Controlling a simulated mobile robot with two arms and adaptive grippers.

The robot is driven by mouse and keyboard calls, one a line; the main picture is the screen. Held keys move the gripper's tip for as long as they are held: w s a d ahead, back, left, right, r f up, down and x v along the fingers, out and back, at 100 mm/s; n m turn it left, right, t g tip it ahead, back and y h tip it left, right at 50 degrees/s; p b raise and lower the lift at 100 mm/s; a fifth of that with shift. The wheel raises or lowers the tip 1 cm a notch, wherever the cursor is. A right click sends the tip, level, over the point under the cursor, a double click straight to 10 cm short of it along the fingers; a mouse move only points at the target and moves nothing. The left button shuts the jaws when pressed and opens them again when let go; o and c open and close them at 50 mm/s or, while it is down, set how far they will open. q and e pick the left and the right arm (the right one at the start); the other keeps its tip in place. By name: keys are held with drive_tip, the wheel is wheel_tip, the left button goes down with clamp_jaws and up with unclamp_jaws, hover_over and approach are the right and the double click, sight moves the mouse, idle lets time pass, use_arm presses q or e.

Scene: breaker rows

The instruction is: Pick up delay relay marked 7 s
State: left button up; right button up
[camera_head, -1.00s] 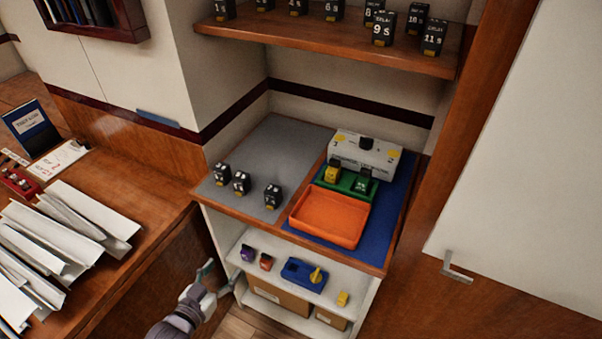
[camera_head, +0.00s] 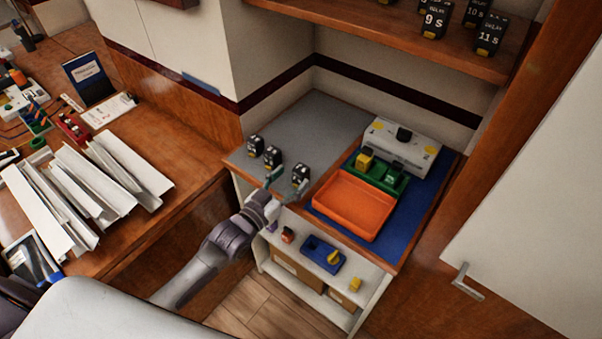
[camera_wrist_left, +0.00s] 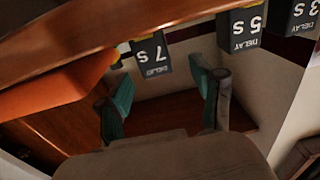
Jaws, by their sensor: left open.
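The delay relay marked 7 s (camera_wrist_left: 154,56) is a black block with white lettering, upside down in the left wrist view. In the head view it appears to be the rightmost relay (camera_head: 300,174) on the grey counter top, beside the orange tray. My left gripper (camera_head: 285,184) is open at the counter's front edge, just in front of this relay. In the wrist view the teal fingers of the left gripper (camera_wrist_left: 162,92) stand apart, with the relay beyond them and roughly between them. I see no contact. The right gripper is not in view.
Relays marked 5 s (camera_wrist_left: 243,30) and 3 s (camera_wrist_left: 303,14) stand left of it on the counter. An orange tray (camera_head: 353,205) lies close on its right, with a green holder (camera_head: 382,175) behind. A shelf with more relays (camera_head: 434,22) hangs above. The grey surface (camera_head: 320,120) behind is clear.

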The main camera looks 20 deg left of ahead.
sight(297, 174)
use_arm(q)
drive_tip(key=p+x, duration=0.1)
drive_tip(key=x, duration=0.3)
drive_tip(key=shift+w+d, duration=0.25)
drive_tip(key=shift+d, duration=0.05)
drive_tip(key=shift+s, duration=0.1)
drive_tip(key=shift+c, duration=0.4)
clamp_jaws()
drive_tip(key=shift+r, duration=0.1)
